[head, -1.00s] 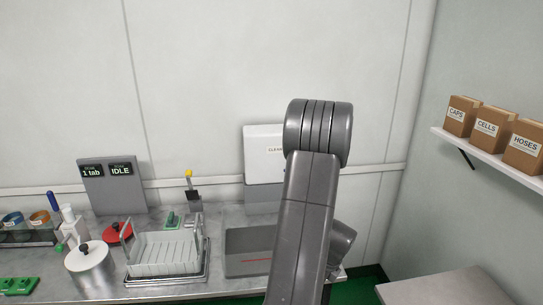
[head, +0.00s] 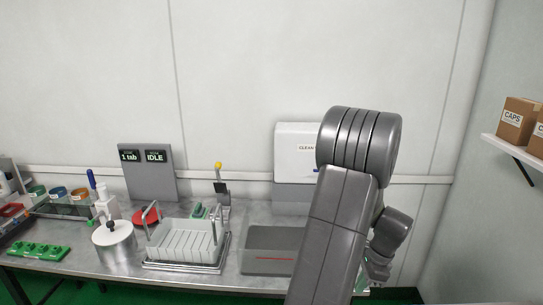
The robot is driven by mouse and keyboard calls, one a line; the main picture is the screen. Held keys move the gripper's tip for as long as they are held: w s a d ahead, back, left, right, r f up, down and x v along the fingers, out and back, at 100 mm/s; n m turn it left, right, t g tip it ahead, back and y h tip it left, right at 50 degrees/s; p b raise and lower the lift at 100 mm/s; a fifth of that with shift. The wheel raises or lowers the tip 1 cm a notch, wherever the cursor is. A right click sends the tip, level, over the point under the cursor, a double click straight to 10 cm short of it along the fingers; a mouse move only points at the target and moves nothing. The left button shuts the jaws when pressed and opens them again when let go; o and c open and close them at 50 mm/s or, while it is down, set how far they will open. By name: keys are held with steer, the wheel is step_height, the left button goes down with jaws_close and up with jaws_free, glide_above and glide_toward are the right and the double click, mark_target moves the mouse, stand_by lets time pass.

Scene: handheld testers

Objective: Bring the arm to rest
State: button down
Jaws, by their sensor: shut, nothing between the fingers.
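My arm is folded in front of the bench, its big grey elbow high in the head view and its upper link running down to the bottom edge. My gripper (head: 378,268) shows only partly, low behind the right side of that link, beyond my wrist. It is shut, and nothing shows in it. Most of it is hidden by my arm.
A display panel (head: 149,180) reads IDLE. A wall shelf (head: 515,155) holds boxes at right.

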steer(key=v, duration=0.7)
steer(key=shift+r, duration=0.15)
steer(key=shift+a, duration=0.15)
